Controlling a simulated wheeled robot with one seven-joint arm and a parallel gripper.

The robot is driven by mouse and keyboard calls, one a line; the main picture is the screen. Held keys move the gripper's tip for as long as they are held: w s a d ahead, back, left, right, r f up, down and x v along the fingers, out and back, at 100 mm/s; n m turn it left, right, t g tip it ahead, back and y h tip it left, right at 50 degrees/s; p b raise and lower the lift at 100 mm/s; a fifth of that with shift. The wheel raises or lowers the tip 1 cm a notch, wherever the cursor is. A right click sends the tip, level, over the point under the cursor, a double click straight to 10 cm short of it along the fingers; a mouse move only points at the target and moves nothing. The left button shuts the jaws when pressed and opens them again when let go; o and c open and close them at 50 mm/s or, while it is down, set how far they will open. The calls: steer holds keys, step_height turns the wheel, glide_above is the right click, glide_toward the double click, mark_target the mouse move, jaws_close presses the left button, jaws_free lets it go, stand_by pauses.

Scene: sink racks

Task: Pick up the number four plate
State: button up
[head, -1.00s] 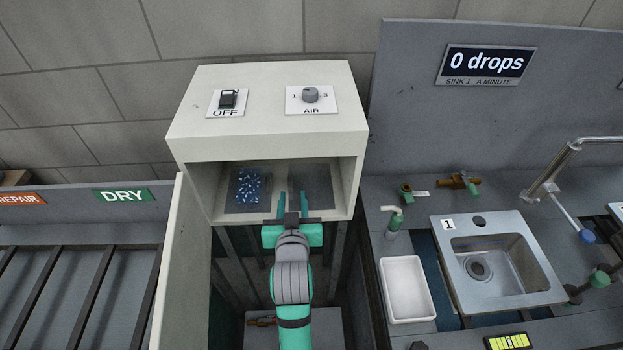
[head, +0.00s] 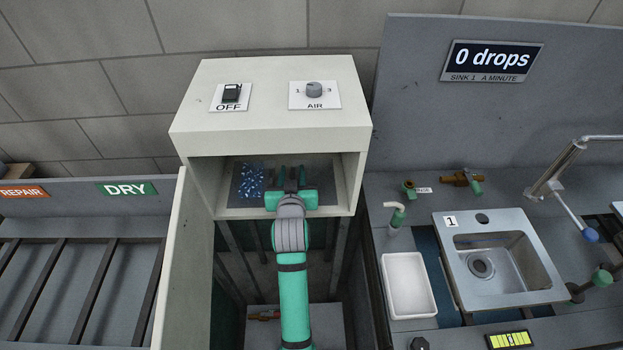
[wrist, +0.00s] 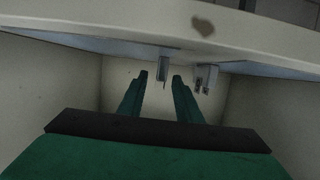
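My gripper (head: 292,173) reaches into the open front of a white cabinet (head: 270,135). Its two green fingers stand apart with nothing seen between them; they also show in the wrist view (wrist: 160,82), pointing into the pale interior. No plate marked four can be made out in either view. A plate marked 1 (head: 451,221) lies at the corner of the sink on the right, well away from my gripper. My gripper and arm hide part of the cabinet's floor.
Blue-speckled bits (head: 249,182) lie on a dark panel left of my gripper. Two small grey fittings (wrist: 163,66) (wrist: 206,78) hang under the cabinet's top edge. The cabinet's side walls stand close on both sides. A white tray (head: 391,300) and sink (head: 495,262) are at right.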

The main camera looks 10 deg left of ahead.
steer(key=shift+w, duration=0.25)
jaws_close()
steer(key=shift+s, duration=0.1)
steer(key=shift+r, duration=0.1)
